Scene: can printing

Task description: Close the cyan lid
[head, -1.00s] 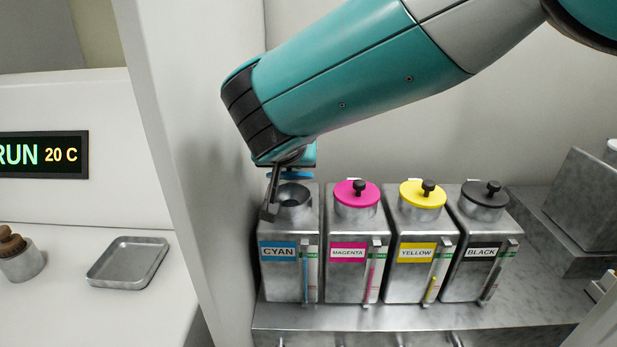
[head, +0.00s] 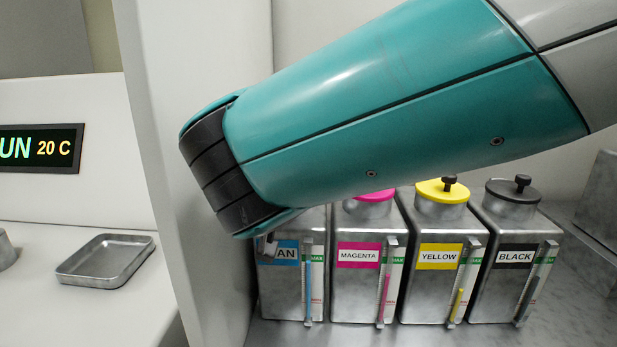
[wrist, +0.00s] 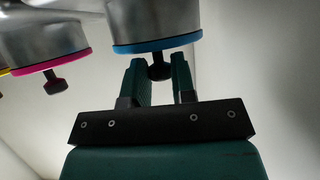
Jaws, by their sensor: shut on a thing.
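The cyan tank (head: 283,292) stands at the left end of a row of metal tanks. Its neck and top are hidden behind my arm in the head view. In the wrist view, the cyan lid (wrist: 157,46) shows as a blue rim against the metal neck, with no clear gap between them. Its dark knob (wrist: 159,70) is between the two fingers of my gripper (wrist: 160,76), which is shut on it. My gripper is hidden by my arm in the head view.
The magenta (head: 361,295), yellow (head: 428,295) and black (head: 503,290) tanks stand to the right, each with a lid on. A white wall panel (head: 190,200) is close on the left. Beyond it lie an empty metal tray (head: 103,262) and a lit display (head: 40,149).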

